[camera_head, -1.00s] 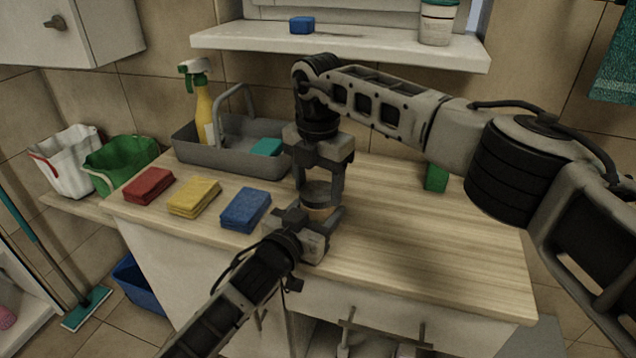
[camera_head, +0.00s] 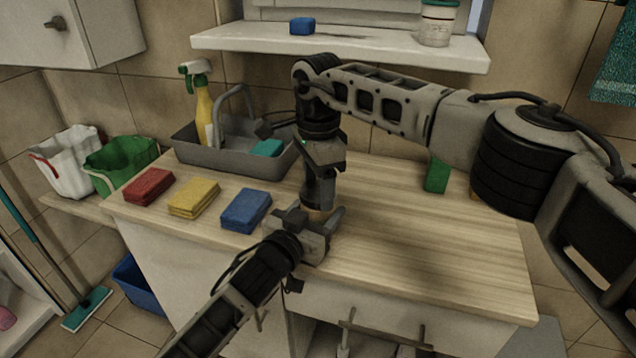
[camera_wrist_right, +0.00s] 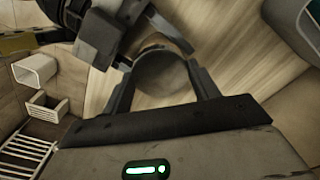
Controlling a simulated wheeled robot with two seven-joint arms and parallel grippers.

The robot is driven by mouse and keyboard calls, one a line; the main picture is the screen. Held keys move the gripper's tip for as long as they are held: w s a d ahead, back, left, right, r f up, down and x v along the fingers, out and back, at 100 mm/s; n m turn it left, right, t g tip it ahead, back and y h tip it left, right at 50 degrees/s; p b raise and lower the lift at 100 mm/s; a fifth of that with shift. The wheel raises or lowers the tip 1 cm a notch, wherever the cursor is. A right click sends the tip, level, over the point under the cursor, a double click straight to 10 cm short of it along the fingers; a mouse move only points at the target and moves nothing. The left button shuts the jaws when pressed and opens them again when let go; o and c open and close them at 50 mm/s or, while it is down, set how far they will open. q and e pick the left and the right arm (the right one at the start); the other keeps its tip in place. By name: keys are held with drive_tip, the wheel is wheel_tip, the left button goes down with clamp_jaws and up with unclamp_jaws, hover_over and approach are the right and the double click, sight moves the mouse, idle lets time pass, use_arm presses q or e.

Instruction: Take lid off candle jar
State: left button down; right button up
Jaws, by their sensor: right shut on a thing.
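The candle jar (camera_head: 318,214) stands upright on the wooden counter, with only a tan sliver of its body showing between the grippers. Its round, dark lid (camera_wrist_right: 163,72) shows from above in the right wrist view. My right gripper (camera_head: 318,200) points straight down and is shut on the lid, one finger on each side of it; in the head view its finger hides the lid. My left gripper (camera_head: 317,224) reaches in low from the front, its fingers around the jar body and apparently closed on it. I cannot see a gap between lid and jar.
Red (camera_head: 148,187), yellow (camera_head: 194,197) and blue (camera_head: 246,210) sponges lie left of the jar. A grey caddy (camera_head: 225,158) with a yellow spray bottle (camera_head: 204,115) stands behind them. A green block (camera_head: 437,175) stands at the back right. The counter's right side is clear.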

sight(318, 191)
drive_tip(key=n, duration=0.4)
drive_tip(key=shift+n, duration=0.4)
drive_tip(key=n, duration=0.3)
drive_tip(key=shift+n, duration=0.3)
drive_tip(key=shift+r, duration=0.25)
drive_tip(key=shift+r, duration=0.9)
drive_tip(key=shift+r, duration=0.1)
drive_tip(key=shift+r, duration=1.9)
use_arm(q)
drive_tip(key=shift+c, duration=1.8)
unclamp_jaws()
